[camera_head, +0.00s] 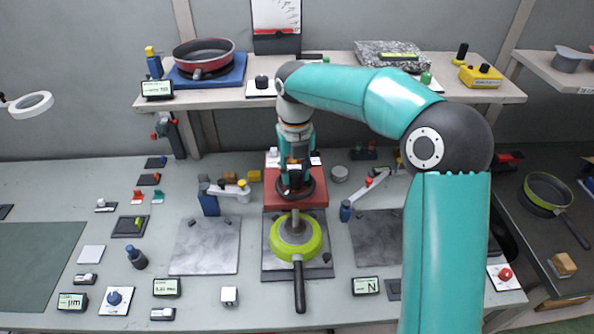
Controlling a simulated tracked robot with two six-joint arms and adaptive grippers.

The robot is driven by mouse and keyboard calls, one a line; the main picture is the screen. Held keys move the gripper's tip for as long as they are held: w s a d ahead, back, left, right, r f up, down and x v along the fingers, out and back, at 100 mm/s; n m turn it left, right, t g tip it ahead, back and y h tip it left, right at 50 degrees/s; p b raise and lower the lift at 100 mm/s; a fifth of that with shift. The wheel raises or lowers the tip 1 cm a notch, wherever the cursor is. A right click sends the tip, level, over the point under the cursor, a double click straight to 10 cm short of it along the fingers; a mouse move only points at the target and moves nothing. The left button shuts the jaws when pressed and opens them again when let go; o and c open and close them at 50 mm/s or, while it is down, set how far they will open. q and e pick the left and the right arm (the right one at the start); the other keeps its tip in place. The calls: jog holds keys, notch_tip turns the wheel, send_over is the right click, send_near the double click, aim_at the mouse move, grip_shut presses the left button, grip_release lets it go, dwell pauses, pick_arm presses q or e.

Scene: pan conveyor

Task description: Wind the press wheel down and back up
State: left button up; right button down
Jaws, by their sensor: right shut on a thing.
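The press wheel is a dark ring (309,194) in front of the red press body (317,203) in the middle of the bench. My right gripper (294,182) reaches down from above and is shut on the wheel; its fingertips are partly hidden against the dark ring. Below the wheel, a grey ram (295,222) points down into a green pan (311,246). The pan sits on the dark press plate (270,262) with its black handle (299,288) toward me. I cannot tell whether the ram touches the pan. My left gripper is not in view.
Grey slabs lie left (205,246) and right (376,237) of the press. Jointed stands (209,203) flank it. Small displays and switches line the front edge. A shelf (236,98) behind holds a red pan (204,53) and a granite block (385,53).

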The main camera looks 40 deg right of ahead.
jog(key=shift+s+a+f+n, duration=0.1)
jog(key=shift+s+f+n, duration=0.1)
jog(key=shift+n, duration=0.7)
jog(key=c, duration=1.1)
grip_release()
jog(key=shift+c, duration=0.2)
jog(key=o, duration=0.4)
jog(key=shift+r, duration=0.1)
jog(key=shift+c, duration=0.2)
jog(key=shift+r, duration=0.1)
